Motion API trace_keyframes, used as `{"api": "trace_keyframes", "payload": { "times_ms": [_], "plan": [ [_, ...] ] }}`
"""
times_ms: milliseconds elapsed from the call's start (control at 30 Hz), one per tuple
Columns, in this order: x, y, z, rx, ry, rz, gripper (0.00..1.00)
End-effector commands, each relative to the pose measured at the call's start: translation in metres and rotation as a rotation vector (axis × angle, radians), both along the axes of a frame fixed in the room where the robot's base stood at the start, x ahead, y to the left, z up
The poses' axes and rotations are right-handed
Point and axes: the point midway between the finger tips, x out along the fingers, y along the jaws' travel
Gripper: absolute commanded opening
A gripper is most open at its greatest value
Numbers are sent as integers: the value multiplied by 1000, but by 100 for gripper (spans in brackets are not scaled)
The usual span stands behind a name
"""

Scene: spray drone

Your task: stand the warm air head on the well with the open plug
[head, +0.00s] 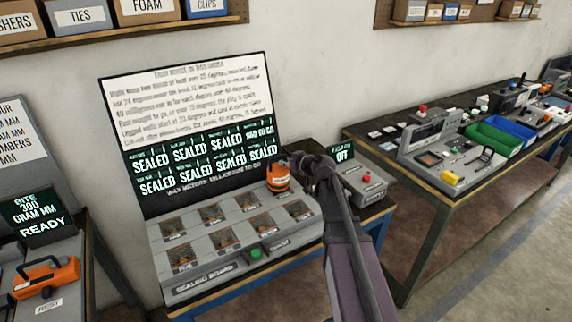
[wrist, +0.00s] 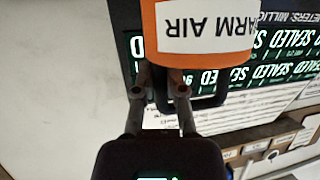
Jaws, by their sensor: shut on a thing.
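My gripper (head: 300,168) is shut on the warm air head (head: 278,178), an orange cylinder with a dark top and a white label. My gripper holds it from the right, roughly upright, over the back right corner of the sealing board (head: 205,287). In the wrist view the warm air head (wrist: 205,30) shows its label upside down, at the tips of my gripper (wrist: 165,90). Whether the head touches the board, I cannot tell. An open plug cannot be made out.
The display panel (head: 185,100) behind the board reads SEALED in all fields but the top right one, which ends in TO GO. A grey box (head: 362,180) with a red button and an OFF screen stands close on the right. An orange tool (head: 48,277) lies at far left.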

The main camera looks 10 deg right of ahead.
Motion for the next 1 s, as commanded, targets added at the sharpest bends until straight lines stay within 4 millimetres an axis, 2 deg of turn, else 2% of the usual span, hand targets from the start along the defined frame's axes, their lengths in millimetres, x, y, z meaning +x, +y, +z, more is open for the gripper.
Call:
{"api": "trace_keyframes", "payload": {
  "times_ms": [267, 300, 400, 933, 1000],
  "plan": [
    [0, 0, -3, 2, 0, -1, 0],
    [0, 0, -3, 0, 0, 0, 24],
    [0, 0, -2, 0, 0, 0, 50],
    [0, 0, 1, 0, 0, 0, 50],
    [-5, -2, 3, 0, 0, -1, 50]
  ]
}}
